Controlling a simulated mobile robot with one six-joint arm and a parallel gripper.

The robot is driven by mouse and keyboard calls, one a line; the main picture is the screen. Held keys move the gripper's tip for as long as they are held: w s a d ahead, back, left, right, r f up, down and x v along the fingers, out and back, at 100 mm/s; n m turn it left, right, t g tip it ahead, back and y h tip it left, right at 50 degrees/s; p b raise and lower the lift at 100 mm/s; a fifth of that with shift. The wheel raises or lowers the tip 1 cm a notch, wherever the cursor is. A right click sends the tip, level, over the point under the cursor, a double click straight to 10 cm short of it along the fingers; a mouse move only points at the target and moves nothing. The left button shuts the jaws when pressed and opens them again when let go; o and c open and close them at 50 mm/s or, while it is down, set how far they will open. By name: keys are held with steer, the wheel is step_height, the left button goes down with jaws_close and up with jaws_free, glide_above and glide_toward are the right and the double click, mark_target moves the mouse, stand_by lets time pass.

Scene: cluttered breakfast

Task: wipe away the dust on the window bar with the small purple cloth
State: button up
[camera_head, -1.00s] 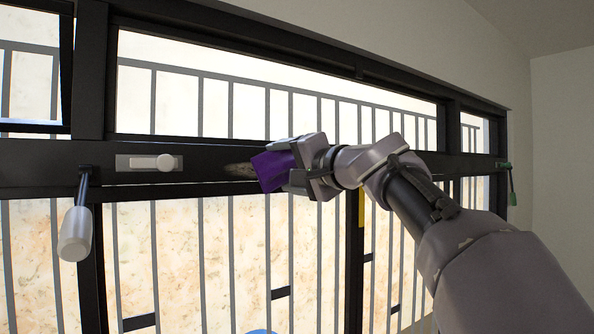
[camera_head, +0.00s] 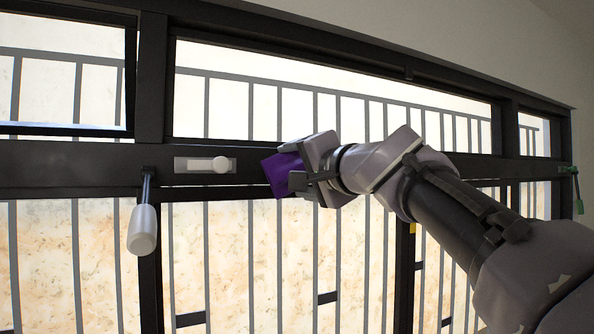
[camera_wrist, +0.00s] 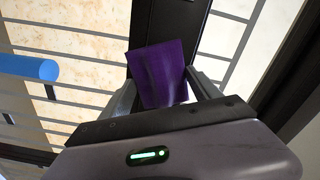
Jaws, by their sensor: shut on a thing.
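The small purple cloth (camera_head: 284,174) is held at the tip of my gripper (camera_head: 306,179), in front of the dark window bar (camera_head: 80,165). The cloth appears to lie against the bar, but I cannot be sure that it touches. In the wrist view the cloth (camera_wrist: 160,68) sticks out between the two fingers of my gripper (camera_wrist: 162,92), which is shut on it. I see no clear dust on the bar now. The stretch behind the cloth and gripper is hidden.
A light handle on a plate (camera_head: 213,165) sits on the bar left of the cloth. A hanging pale-gripped lever (camera_head: 142,228) is further left, and a green lever (camera_head: 577,190) at the far right. A blue cylinder (camera_wrist: 28,67) shows in the wrist view.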

mark_target(284, 170)
steer(key=a, duration=0.1)
steer(key=s+a, duration=0.1)
steer(key=a, duration=0.1)
steer(key=shift+s, duration=0.15)
steer(key=shift+d, duration=0.15)
steer(key=shift+d, duration=0.15)
steer(key=shift+b+v, duration=1.2)
steer(key=shift+v, duration=1.7)
steer(key=b+v, duration=0.1)
steer(key=v, duration=0.2)
steer(key=shift+s+r, duration=0.1)
